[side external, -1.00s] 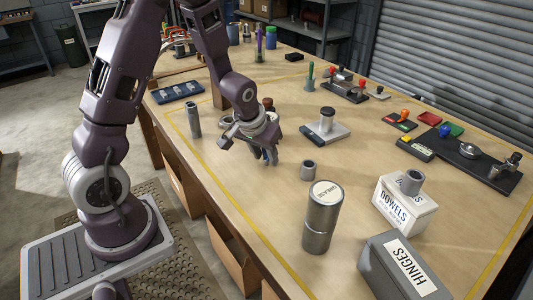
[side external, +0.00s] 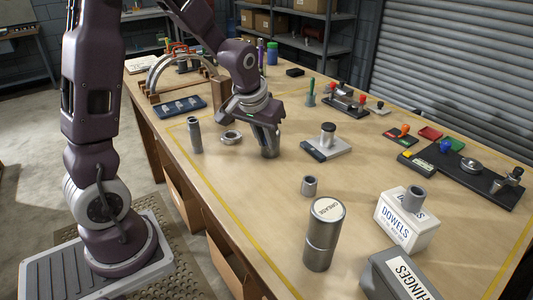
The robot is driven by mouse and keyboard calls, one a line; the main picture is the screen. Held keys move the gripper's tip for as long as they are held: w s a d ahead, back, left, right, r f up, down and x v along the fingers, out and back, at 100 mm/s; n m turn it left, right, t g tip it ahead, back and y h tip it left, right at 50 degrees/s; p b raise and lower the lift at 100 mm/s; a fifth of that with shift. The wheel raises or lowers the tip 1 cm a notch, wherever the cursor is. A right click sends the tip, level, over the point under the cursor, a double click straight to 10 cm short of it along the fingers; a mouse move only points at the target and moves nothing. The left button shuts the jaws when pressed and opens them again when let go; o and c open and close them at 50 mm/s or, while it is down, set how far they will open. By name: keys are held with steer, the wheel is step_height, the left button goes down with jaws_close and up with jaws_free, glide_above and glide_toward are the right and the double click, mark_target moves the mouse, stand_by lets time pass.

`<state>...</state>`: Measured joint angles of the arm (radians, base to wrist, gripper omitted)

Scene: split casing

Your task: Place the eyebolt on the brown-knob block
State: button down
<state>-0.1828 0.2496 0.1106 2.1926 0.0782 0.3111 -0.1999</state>
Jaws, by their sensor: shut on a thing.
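My gripper (side external: 269,152) points down over the middle-left of the table, its fingers close to the tabletop. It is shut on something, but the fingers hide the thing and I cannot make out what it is. I cannot pick out the eyebolt with certainty. A brown knob is not clearly visible; the arm covers the table just behind the gripper. A silver block with a dark knob (side external: 327,138) stands to the right of the gripper, apart from it.
A metal ring (side external: 231,137) and an upright grey cylinder (side external: 194,135) lie left of the gripper. A grease can (side external: 323,235), a small grey sleeve (side external: 309,186) and a dowels box (side external: 402,222) stand in front. Colored-knob fixtures (side external: 345,102) sit behind.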

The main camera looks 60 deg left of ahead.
steer(key=shift+n+y, duration=0.4)
steer(key=shift+y, duration=0.1)
steer(key=w+a+r, duration=0.1)
steer(key=w+a, duration=0.2)
steer(key=w+a+r, duration=0.1)
steer(key=w+a, duration=0.2)
steer(key=w+a+r, duration=0.1)
steer(key=w+a, duration=0.2)
steer(key=shift+a+r, duration=0.1)
steer(key=shift+r, duration=0.1)
steer(key=w+a+r+y, duration=0.1)
steer(key=w+a, duration=0.2)
steer(key=a, duration=0.3)
steer(key=w+a+r, duration=0.2)
steer(key=w+a, duration=0.2)
steer(key=a, duration=0.2)
steer(key=shift+n, duration=0.3)
steer(key=f, duration=1)
steer(key=shift+s, duration=0.2)
steer(key=c, duration=1.4)
jaws_free()
steer(key=shift+f, duration=0.1)
steer(key=shift+o, duration=0.2)
